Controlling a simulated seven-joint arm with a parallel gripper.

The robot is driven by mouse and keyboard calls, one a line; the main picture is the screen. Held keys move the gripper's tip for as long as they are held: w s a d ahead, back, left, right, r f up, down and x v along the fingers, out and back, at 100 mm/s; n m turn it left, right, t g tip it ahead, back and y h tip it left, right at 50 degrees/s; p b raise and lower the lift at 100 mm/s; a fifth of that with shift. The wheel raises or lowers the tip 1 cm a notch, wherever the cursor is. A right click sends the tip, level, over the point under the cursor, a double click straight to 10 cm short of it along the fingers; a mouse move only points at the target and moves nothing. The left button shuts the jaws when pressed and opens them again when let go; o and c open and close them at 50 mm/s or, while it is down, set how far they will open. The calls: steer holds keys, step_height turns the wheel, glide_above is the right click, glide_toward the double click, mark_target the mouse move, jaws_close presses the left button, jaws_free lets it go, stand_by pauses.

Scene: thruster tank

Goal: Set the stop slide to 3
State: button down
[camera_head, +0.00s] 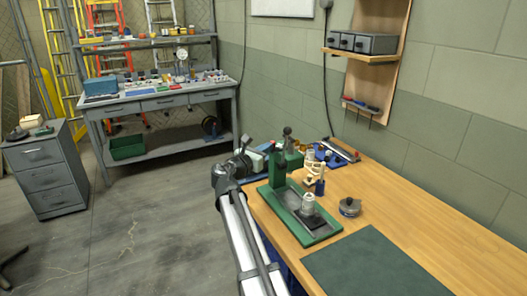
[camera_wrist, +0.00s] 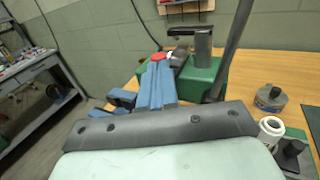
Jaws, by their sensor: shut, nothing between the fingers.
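A green bench press stands on the wooden bench, with its upright column (camera_head: 276,168) at the back and a long flat base (camera_head: 322,234) running forward. In the wrist view its green body (camera_wrist: 205,80) shows with a dark handle (camera_wrist: 203,42) on top. I cannot pick out the stop slide or its numbers. A pale cylinder (camera_head: 308,201) stands on the base beside a dark block (camera_head: 314,217); the cylinder also shows in the wrist view (camera_wrist: 270,128). My gripper (camera_head: 266,148) is shut and empty, left of the column. Its blue-padded fingers show in the wrist view (camera_wrist: 156,84); contact cannot be told.
A round grey metal part (camera_head: 349,207) stands right of the press. Beige pieces (camera_head: 311,166) and blue items stand behind it. A dark green mat (camera_head: 368,264) lies at the front. The bench's right side is clear. A wall shelf (camera_head: 360,56) hangs above.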

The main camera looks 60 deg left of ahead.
steer(key=shift+w, duration=1.35)
